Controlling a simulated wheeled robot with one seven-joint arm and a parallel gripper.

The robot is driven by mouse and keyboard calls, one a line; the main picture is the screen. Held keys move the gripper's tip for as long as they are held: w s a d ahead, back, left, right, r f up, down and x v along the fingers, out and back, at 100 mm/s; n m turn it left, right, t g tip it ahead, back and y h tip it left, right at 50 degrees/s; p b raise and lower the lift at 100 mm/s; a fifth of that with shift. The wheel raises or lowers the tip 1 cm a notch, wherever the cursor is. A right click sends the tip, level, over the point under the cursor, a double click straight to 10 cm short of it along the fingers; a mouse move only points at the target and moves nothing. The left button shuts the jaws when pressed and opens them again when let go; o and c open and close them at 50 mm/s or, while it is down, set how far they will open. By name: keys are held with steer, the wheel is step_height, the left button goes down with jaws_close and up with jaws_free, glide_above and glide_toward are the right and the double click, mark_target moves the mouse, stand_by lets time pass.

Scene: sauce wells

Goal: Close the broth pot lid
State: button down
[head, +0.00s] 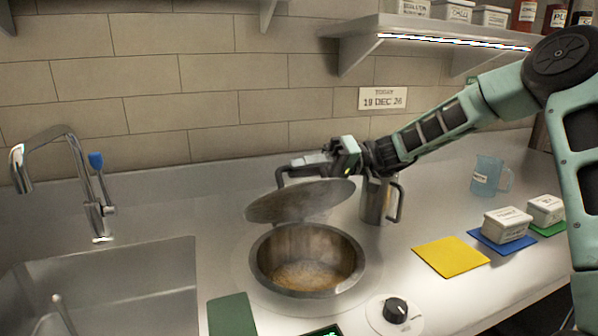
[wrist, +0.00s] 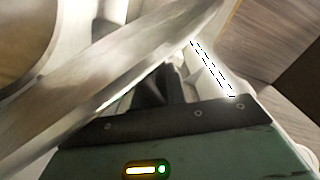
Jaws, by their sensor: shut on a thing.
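The broth pot (head: 306,262) is a round metal well set into the steel counter, with brownish broth visible inside. Its lid (head: 300,202) is a grey metal disc, tilted and raised above the back of the pot, so the opening is uncovered at the front. My gripper (head: 291,168) is shut on the lid's handle at the upper edge of the lid, behind and above the pot. In the wrist view the lid (wrist: 100,80) fills much of the left and middle as a slanting metal sheet. The fingertips and their grip are largely hidden there.
A metal pitcher (head: 376,200) stands right of the lid, under my arm. A control knob (head: 395,310) is in front of the pot. A yellow mat (head: 450,256), white tubs (head: 507,224) and a blue jug (head: 487,175) are at right. A sink (head: 120,290) and faucet (head: 70,170) are left.

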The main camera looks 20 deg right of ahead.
steer(key=shift+s, duration=0.25)
steer(key=c, duration=1.5)
jaws_free()
steer(key=shift+o, duration=0.2)
